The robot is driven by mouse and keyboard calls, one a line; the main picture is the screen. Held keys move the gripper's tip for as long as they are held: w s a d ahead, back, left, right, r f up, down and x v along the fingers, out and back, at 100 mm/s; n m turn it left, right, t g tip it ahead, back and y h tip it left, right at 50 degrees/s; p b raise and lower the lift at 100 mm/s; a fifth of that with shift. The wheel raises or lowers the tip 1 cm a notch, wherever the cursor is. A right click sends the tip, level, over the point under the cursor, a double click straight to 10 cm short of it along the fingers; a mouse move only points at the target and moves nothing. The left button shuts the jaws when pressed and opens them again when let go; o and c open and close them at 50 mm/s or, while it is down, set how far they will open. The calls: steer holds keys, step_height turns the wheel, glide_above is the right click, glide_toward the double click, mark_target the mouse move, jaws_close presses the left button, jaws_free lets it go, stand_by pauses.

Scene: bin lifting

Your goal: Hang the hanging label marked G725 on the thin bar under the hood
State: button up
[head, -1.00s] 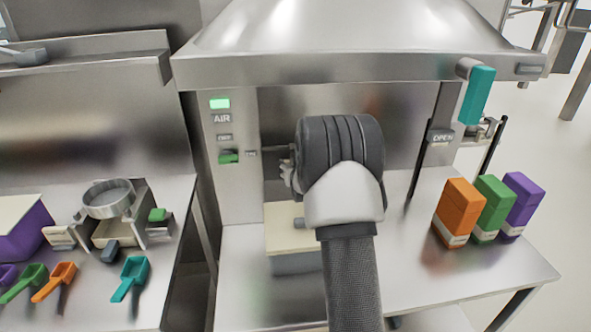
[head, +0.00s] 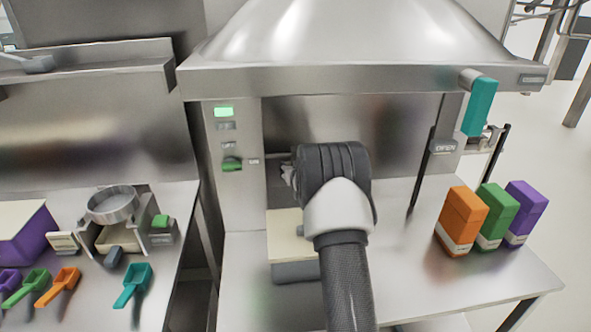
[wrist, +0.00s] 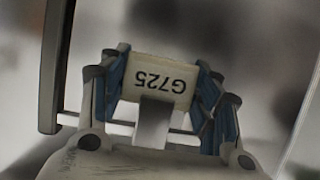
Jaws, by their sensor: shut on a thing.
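The hanging label marked G725 (wrist: 158,78) is a small pale plate, upside down in the wrist view. My gripper (wrist: 158,92) is shut on it, with blue-padded fingers at its left and right edges. A grey tab (wrist: 154,122) stands below the plate in that view. A thin bar (wrist: 120,127) runs across behind the fingers; I cannot tell whether the label touches it. In the head view a short piece of thin bar (head: 277,159) shows under the hood (head: 350,82), left of my wrist. My arm hides the label and most of my gripper there.
A pale-topped block (head: 285,235) stands on the steel bench below my arm. Orange (head: 458,220), green (head: 495,215) and purple (head: 525,208) boxes stand at the right. Coloured scoops lie on the left bench.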

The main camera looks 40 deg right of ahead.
stand_by(0.3)
steer(key=o, duration=1)
steer(key=shift+f, duration=0.1)
steer(key=v, duration=1.2)
steer(key=shift+s, duration=0.1)
